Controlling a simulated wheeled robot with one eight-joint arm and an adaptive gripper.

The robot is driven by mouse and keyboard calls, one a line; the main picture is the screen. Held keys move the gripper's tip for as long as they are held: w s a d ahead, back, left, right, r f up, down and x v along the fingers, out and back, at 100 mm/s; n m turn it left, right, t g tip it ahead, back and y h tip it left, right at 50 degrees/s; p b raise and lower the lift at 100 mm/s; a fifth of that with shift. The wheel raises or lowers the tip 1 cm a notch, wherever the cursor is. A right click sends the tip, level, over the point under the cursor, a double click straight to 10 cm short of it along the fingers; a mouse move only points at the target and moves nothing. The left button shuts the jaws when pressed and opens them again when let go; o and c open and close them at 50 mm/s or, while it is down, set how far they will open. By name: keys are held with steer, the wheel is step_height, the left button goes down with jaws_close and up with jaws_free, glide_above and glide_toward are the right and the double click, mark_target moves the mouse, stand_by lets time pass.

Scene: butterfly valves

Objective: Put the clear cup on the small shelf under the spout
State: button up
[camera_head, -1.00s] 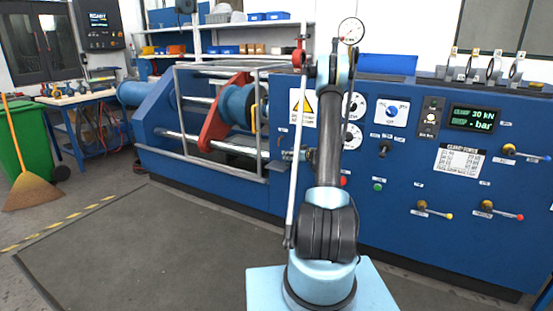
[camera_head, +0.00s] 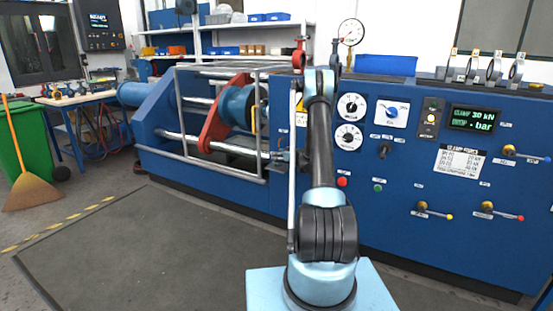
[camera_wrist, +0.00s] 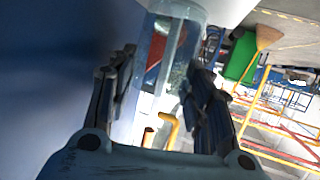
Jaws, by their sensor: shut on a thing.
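The clear cup (camera_wrist: 172,48) is a see-through cylinder between the two dark fingers of my gripper (camera_wrist: 162,66) in the wrist view. The gripper is shut on it, and the cup's far end reaches past the fingertips. In the head view my gripper (camera_head: 286,158) is small and dark, close to the front of the blue machine, just left of my arm. I cannot make out the cup there. The spout and the small shelf cannot be told apart in either view; my arm and gripper cover that part of the front.
The blue machine (camera_head: 400,215) carries gauges and brass-knobbed levers right of my arm. A metal guard frame (camera_head: 215,172) stands on the left, close to my gripper. A green bin (camera_head: 28,150) and a broom (camera_head: 30,190) are far left. The floor mat (camera_head: 150,245) is clear.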

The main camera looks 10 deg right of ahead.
steer(key=shift+f, duration=0.2)
steer(key=o, duration=0.7)
steer(key=shift+r, duration=0.1)
steer(key=v, duration=1.2)
steer(key=s+a+r+m+g+h, duration=0.1)
steer(key=s+a+r+g, duration=0.1)
steer(key=s+a+r, duration=0.45)
steer(key=s+a+r+g, duration=0.15)
steer(key=s+r, duration=0.25)
steer(key=s, duration=0.6)
steer(key=s+a+r+m+g+h, duration=0.1)
steer(key=s+a+r+g, duration=0.2)
steer(key=s+r, duration=0.45)
steer(key=s+d+f+m+g+h, duration=0.1)
steer(key=s+f+h, duration=0.1)
steer(key=s, duration=1)
steer(key=s+d+f+m+g+h, duration=0.1)
steer(key=s+f+m+h, duration=0.1)
steer(key=s, duration=1.1)
steer(key=s+d+f+m+g+h, duration=0.1)
steer(key=s+f, duration=0.3)
steer(key=s, duration=0.9)
steer(key=shift+s+d+f+g+h, duration=0.25)
steer(key=shift+d+g+h, duration=0.1)
steer(key=shift+d+h, duration=0.05)
